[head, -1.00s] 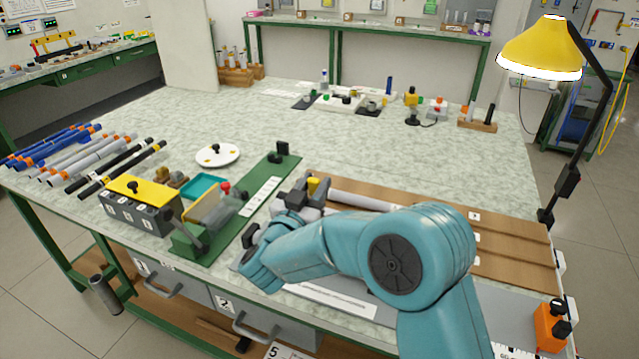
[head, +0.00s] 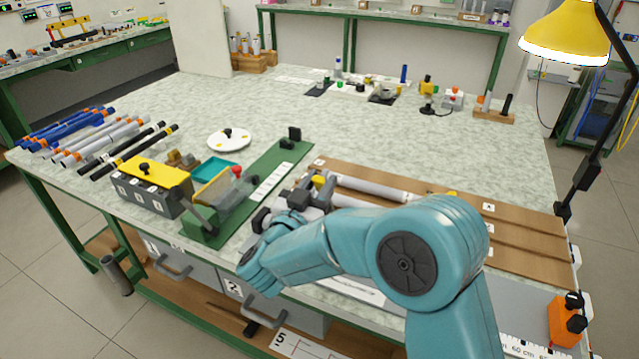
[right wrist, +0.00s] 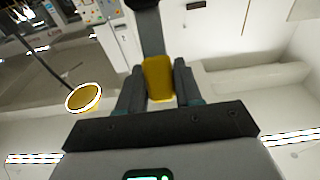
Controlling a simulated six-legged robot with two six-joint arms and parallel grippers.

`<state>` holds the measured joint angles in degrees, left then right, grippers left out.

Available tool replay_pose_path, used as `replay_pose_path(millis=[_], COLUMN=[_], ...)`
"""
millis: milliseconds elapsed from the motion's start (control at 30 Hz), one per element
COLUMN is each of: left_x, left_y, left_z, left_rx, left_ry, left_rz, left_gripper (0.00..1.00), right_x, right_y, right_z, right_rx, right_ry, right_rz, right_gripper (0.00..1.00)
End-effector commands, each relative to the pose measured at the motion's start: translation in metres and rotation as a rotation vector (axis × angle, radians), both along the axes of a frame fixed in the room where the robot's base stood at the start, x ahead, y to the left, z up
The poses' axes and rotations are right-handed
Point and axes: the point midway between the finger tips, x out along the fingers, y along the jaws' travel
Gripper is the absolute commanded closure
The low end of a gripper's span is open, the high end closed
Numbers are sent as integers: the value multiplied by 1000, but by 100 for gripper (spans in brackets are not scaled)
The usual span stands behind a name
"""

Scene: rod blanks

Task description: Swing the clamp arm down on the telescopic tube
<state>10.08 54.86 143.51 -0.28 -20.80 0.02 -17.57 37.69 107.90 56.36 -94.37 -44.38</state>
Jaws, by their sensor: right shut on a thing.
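A pale grey tube (head: 372,188), which I take for the telescopic tube, lies along the wooden board (head: 530,222). Its left end is by a grey clamp fixture, partly hidden by my arm. A yellow grip (head: 319,181), apparently on the clamp arm, stands at this end of the tube. My right gripper (head: 310,192) is at the yellow grip. In the right wrist view the yellow grip (right wrist: 159,78) sits between the two dark fingers of my right gripper (right wrist: 160,88), which are shut on it. A dark bar (right wrist: 149,30) extends beyond it. Contact between clamp and tube is hidden.
A green fixture (head: 265,185) and a grey box with a yellow lid (head: 150,172) stand left of the clamp. Several rods (head: 95,140) lie at the far left. A yellow lamp (head: 563,38) hangs at the right.

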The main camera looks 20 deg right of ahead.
Motion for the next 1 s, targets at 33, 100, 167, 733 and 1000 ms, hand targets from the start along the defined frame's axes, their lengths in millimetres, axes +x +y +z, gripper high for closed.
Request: replay_pose_path(millis=[33, 100, 167, 733, 1000], left_x=[0, 0, 0, 0, 0], left_y=[0, 0, 0, 0, 0], left_z=[0, 0, 0, -5, -8], left_rx=[0, 0, 0, 0, 0], left_ry=[0, 0, 0, 0, 0], left_rz=[0, 0, 0, 0, 0], left_gripper=[57, 57, 57, 57, 57], right_x=[0, 0, 0, -43, -86], right_y=[1, 1, 1, 53, 102], right_z=[-1, -1, -1, -9, -17], right_rx=[1, 1, 1, -1, -2], right_ry=[3, 2, 2, 2, 1], right_rz=[2, 2, 2, 9, 6], right_gripper=[56, 45, 45, 45, 45])
